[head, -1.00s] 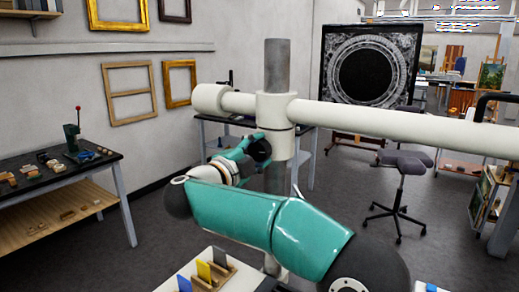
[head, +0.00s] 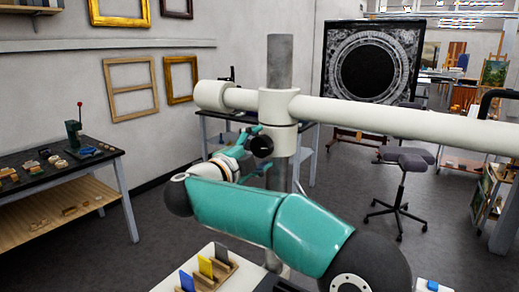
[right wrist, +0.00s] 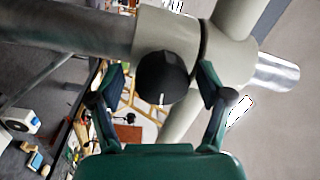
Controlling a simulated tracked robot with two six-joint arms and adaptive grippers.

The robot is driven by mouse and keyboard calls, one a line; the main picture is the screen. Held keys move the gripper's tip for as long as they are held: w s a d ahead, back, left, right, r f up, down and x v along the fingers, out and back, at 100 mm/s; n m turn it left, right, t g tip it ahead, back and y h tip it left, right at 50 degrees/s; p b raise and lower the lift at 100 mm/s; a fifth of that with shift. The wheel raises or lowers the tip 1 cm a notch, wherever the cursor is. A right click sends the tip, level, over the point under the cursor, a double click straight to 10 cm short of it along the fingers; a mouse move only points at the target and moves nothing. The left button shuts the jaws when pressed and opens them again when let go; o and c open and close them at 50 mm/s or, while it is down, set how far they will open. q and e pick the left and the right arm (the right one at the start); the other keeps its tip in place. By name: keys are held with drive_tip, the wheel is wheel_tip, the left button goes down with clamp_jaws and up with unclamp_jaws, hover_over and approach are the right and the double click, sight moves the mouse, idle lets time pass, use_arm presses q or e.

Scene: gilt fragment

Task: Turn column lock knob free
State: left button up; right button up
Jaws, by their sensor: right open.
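The column lock knob (head: 262,146) is a round black knob with a white mark, on the side of the cream clamp collar (head: 279,106) around the grey upright column (head: 279,62). In the right wrist view the knob (right wrist: 163,78) sits ahead of and between the two fingers of my right gripper (right wrist: 161,88). The fingers are spread and I see no clear contact with it. My left gripper is not in view.
A long cream boom (head: 400,118) runs right from the collar. A black-topped bench (head: 60,165) with small parts stands left. A stool (head: 400,175) and a dark screen (head: 372,65) stand behind. A holder with coloured cards (head: 215,270) is at the front.

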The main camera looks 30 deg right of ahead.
drive_tip(key=v, duration=1.1)
drive_tip(key=shift+a, duration=0.4)
drive_tip(key=shift+s+f, duration=0.15)
drive_tip(key=shift+s, duration=0.05)
